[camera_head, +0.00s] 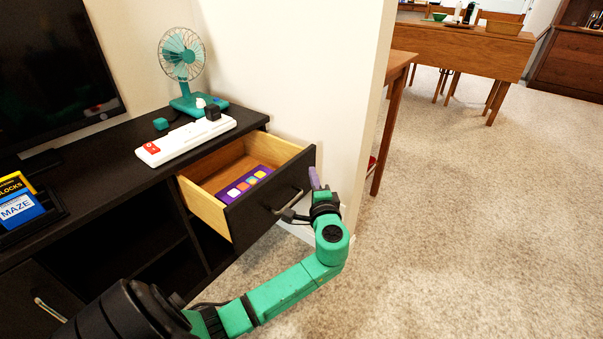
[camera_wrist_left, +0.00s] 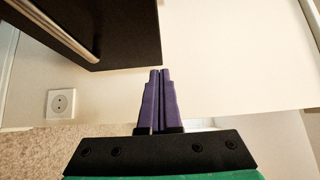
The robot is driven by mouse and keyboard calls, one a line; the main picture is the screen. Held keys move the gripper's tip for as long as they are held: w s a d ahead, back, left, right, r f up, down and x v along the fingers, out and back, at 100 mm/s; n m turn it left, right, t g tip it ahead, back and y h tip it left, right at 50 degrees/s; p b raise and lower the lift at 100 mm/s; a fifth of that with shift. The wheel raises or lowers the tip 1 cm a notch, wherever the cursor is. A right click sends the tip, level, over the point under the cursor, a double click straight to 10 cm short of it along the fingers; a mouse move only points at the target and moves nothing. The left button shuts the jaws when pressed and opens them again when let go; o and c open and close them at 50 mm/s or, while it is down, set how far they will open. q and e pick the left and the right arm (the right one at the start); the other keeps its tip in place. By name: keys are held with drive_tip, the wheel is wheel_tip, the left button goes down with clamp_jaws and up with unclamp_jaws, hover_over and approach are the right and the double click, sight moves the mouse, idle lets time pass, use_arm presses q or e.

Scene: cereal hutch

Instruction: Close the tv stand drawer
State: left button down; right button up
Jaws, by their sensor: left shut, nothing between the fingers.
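The dark tv stand (camera_head: 95,172) stands at the left in the head view. Its upper right drawer (camera_head: 210,205) is pulled out, with light wood sides and a black front. A purple box with coloured squares (camera_head: 246,184) lies inside it. The drawer handle (camera_head: 285,203) is a metal bar; it also shows in the left wrist view (camera_wrist_left: 62,30). My left gripper (camera_head: 314,178) is at the right end of the drawer front. In the left wrist view its purple fingers (camera_wrist_left: 157,95) are together and empty, beside the black drawer front (camera_wrist_left: 120,35). Contact cannot be told. My right gripper is not in view.
A teal fan (camera_head: 183,65), a white power strip (camera_head: 185,141) and game cases (camera_head: 20,202) stand on the tv stand beside a television (camera_head: 50,70). A wall edge (camera_head: 368,120) rises just right of the drawer. Carpet is clear at the right.

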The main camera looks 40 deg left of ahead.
sight(298, 160)
use_arm(q)
drive_tip(key=a, duration=0.4)
drive_tip(key=shift+w+a, duration=0.3)
drive_tip(key=shift+a, duration=0.1)
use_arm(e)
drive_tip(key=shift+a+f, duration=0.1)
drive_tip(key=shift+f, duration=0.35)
use_arm(q)
drive_tip(key=shift+a+b, duration=0.1)
drive_tip(key=shift+b, duration=0.2)
drive_tip(key=a+b, duration=0.2)
drive_tip(key=a, duration=1.6)
drive_tip(key=shift+s+b, duration=0.2)
drive_tip(key=shift+b, duration=0.2)
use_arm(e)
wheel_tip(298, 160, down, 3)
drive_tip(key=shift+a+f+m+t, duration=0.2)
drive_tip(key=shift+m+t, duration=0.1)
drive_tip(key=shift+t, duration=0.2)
use_arm(q)
drive_tip(key=shift+d+f, duration=0.1)
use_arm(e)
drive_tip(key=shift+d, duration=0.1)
